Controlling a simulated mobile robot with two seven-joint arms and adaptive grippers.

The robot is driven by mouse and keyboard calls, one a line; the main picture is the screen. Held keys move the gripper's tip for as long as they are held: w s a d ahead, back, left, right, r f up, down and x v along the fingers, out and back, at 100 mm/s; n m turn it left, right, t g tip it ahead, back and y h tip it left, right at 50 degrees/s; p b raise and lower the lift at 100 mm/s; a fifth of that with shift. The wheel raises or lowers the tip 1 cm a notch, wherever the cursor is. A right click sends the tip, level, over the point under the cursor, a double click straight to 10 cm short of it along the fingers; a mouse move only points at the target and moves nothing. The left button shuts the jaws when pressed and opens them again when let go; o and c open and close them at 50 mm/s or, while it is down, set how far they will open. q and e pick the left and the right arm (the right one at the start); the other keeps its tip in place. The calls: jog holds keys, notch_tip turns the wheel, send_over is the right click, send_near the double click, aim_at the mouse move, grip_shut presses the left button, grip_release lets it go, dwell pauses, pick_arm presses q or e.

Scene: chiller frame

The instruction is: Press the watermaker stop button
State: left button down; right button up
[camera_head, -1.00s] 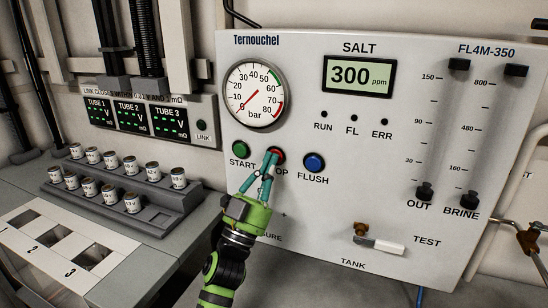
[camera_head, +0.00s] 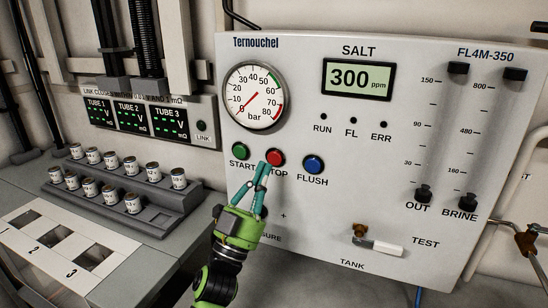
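The red stop button (camera_head: 275,157) is on the white Ternouchel panel (camera_head: 330,220), between the green start button (camera_head: 240,151) and the blue flush button (camera_head: 313,164). Its label below reads "TOP", with the first letter hidden behind a finger. My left gripper (camera_head: 263,168) has a green body and teal fingers. It points up at the panel, its fingertips just below and left of the red button in the picture. The fingers converge towards the tips and look shut, with nothing between them. Most of the red cap shows clear of them. My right gripper is not in view.
The pressure gauge (camera_head: 255,96) and the salt display (camera_head: 358,79), reading 300 ppm, sit above the buttons. A valve handle (camera_head: 382,246) sticks out lower right. At left, a grey rack (camera_head: 150,222) holds several small jars. The run, FL and err lamps look dark.

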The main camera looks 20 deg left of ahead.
pick_arm(q)
jog(key=shift+s+d, duration=0.1)
jog(key=shift+s, duration=1.65)
